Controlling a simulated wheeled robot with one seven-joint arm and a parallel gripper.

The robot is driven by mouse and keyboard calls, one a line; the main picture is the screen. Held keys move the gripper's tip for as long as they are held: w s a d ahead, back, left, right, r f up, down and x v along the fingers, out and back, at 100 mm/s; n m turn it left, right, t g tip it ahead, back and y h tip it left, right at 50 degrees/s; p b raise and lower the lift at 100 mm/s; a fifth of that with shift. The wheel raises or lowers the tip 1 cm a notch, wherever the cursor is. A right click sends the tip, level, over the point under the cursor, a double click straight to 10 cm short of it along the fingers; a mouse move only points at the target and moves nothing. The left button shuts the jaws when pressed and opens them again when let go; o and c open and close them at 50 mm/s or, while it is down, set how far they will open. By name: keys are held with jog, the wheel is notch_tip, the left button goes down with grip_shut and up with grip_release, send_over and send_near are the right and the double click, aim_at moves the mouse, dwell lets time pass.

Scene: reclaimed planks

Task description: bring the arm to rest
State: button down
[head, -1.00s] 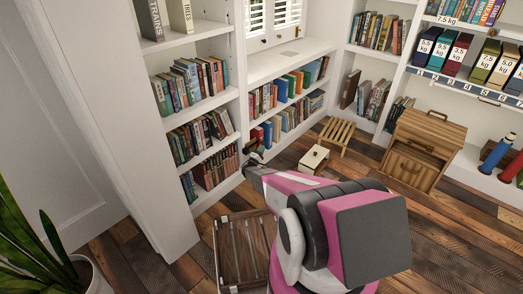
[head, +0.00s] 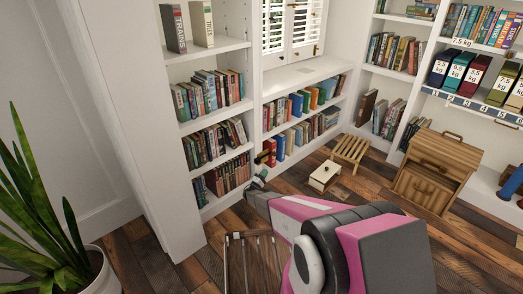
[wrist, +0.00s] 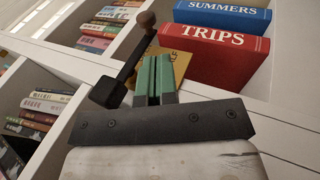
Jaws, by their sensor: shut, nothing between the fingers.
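My gripper (head: 259,181) is in front of the white bookshelf, near its lower shelves, with my arm reaching out from the lower right. In the wrist view its green fingertips (wrist: 153,75) are together with nothing between them. A dark lever with a brown wooden knob (wrist: 146,20) stands just left of the fingers in that view. In the head view the knob (head: 263,157) shows just above my gripper. I cannot tell whether the fingers touch the lever.
A red book marked TRIPS (wrist: 215,48) and a blue book marked SUMMERS (wrist: 222,16) are on the shelf. A slatted crate (head: 252,262) is on the floor beside my arm. A small cream box (head: 324,177), slatted stool (head: 351,150), wooden cabinet (head: 436,172) and potted plant (head: 45,215) stand around.

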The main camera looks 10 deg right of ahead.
jog(key=s+d+r+m+g+y, duration=0.1)
jog(key=s+d+r+m+g, duration=0.3)
jog(key=s+r, duration=0.3)
jog(key=s+d+r+m+g+y, duration=0.1)
jog(key=s+d+r+g, duration=0.2)
jog(key=s+r+g, duration=0.35)
jog(key=s+d+r+m+g+y, duration=0.1)
jog(key=s+d+r+m+g, duration=0.2)
jog(key=s+d+r+g, duration=0.25)
jog(key=s+a+r+y, duration=0.4)
jog(key=s+r, duration=0.1)
jog(key=s, duration=0.3)
jog(key=s+a+r+m+y, duration=0.1)
jog(key=s+a+r+y, duration=0.3)
jog(key=s, duration=0.4)
jog(key=s+a+r+y, duration=0.4)
jog(key=s+r+y, duration=0.1)
jog(key=s+r, duration=0.2)
jog(key=shift+s+a+r+m+y, duration=0.25)
jog(key=shift+s+a+m+y, duration=0.1)
jog(key=shift+s, duration=0.2)
